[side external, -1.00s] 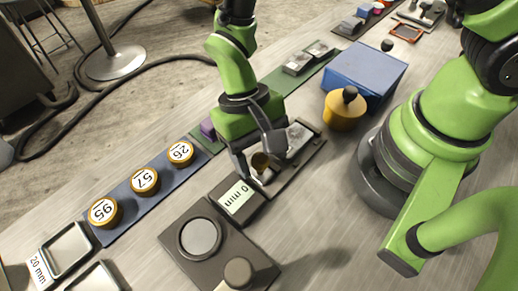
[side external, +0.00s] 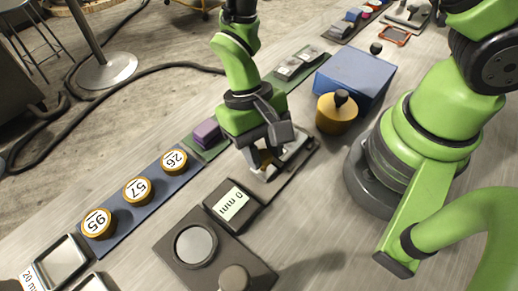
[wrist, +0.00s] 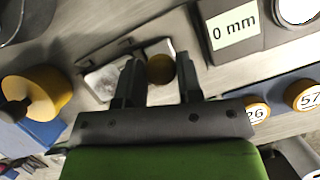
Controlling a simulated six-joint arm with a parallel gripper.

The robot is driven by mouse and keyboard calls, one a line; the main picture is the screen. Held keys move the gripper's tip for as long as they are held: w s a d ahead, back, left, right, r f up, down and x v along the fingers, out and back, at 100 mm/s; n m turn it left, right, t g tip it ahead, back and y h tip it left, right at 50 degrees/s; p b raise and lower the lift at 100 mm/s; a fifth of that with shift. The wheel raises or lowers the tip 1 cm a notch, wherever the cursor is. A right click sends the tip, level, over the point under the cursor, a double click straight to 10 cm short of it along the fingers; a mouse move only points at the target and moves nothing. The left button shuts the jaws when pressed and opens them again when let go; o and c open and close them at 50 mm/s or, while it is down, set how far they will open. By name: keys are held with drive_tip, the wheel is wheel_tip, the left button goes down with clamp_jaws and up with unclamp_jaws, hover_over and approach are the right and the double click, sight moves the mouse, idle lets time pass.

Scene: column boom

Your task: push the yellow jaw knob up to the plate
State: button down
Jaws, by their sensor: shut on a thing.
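The yellow jaw knob (wrist: 160,69) is between the two fingers of my gripper (wrist: 159,90) in the wrist view, and the gripper is shut on it. In the side external view my gripper (side external: 262,172) is low over the fixture, and its fingers hide most of the knob. A scuffed light grey metal piece that looks like the plate (wrist: 101,82) lies left of the fingers in the wrist view. The left finger covers the space between it and the knob, so I cannot tell whether the jaw touches it.
A gauge box reading "0 mm" (side external: 231,205) stands near the fixture. Numbered yellow discs lie on a blue strip (side external: 158,200), with a purple block (side external: 206,133) beyond. A blue box (side external: 355,75) and a yellow pot with a black knob (side external: 336,115) stand behind, right of the gripper.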

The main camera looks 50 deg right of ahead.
drive_tip(key=c, duration=0.8)
unclamp_jaws()
drive_tip(key=shift+d, duration=0.2)
drive_tip(key=v, duration=1)
drive_tip(key=s+d+r+t, duration=0.2)
drive_tip(key=d+r+t, duration=0.1)
drive_tip(key=r+t, duration=0.1)
drive_tip(key=s+d+r+t, duration=0.3)
drive_tip(key=d+r, duration=0.1)
drive_tip(key=r, duration=0.3)
drive_tip(key=s+d+r+m+t, duration=0.1)
drive_tip(key=s+d+r+t, duration=0.2)
drive_tip(key=r, duration=0.3)
drive_tip(key=shift+s+d+r+t+y, duration=0.15)
drive_tip(key=shift+s+t+y, duration=0.2)
drive_tip(key=shift+t, duration=0.45)
